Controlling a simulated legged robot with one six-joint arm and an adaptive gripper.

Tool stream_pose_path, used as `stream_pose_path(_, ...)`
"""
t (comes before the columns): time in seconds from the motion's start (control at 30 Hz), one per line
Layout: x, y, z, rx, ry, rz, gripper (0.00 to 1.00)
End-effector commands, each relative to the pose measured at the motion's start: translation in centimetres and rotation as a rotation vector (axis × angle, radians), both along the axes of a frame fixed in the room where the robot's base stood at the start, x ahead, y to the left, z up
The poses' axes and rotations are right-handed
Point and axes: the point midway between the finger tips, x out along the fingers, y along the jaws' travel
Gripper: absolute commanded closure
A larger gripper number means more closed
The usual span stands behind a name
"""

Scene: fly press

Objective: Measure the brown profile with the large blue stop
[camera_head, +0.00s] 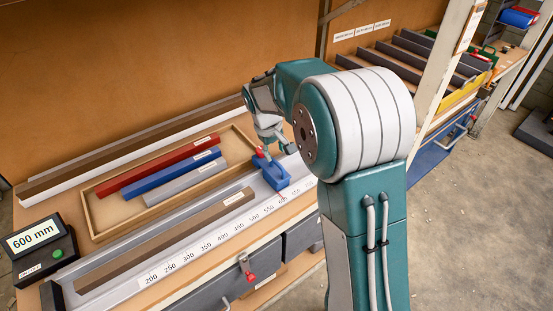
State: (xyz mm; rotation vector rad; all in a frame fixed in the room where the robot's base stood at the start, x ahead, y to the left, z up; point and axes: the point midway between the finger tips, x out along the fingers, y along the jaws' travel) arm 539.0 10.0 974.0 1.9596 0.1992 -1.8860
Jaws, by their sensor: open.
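The brown profile (175,235) lies lengthwise in the grey measuring channel, behind the white number scale (220,243). A blue stop (277,177) sits on the channel, just beyond the profile's right end; a small gap shows between them. A red part (261,152) shows at the stop's top. My gripper (270,146) is open, pointing down, above and very near the stop. Its fingers are small and partly hidden by my arm, so I cannot tell whether they touch the red part. The display (35,236) at the left reads 600 mm.
Behind the channel, a wooden tray (105,228) holds a red bar (160,165), a blue bar (175,178) and a grey bar (187,184). Long strips lie along the back wall. A labelled rack (400,60) stands at upper right. Open floor lies at right.

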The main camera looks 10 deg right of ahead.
Motion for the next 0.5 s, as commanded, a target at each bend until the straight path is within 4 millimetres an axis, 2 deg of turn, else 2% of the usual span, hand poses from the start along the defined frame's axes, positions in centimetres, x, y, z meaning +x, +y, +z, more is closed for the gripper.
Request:
stream_pose_path(0.03, 0.0, -0.1, -1.0, 0.000, 0.003, 0.000, 0.49)
stream_pose_path(0.2, 0.2, -0.4, -3.1, -0.002, 0.002, 0.002, 0.49)
stream_pose_path(0.5, 0.3, -0.5, -3.9, -0.002, 0.000, 0.002, 0.49)
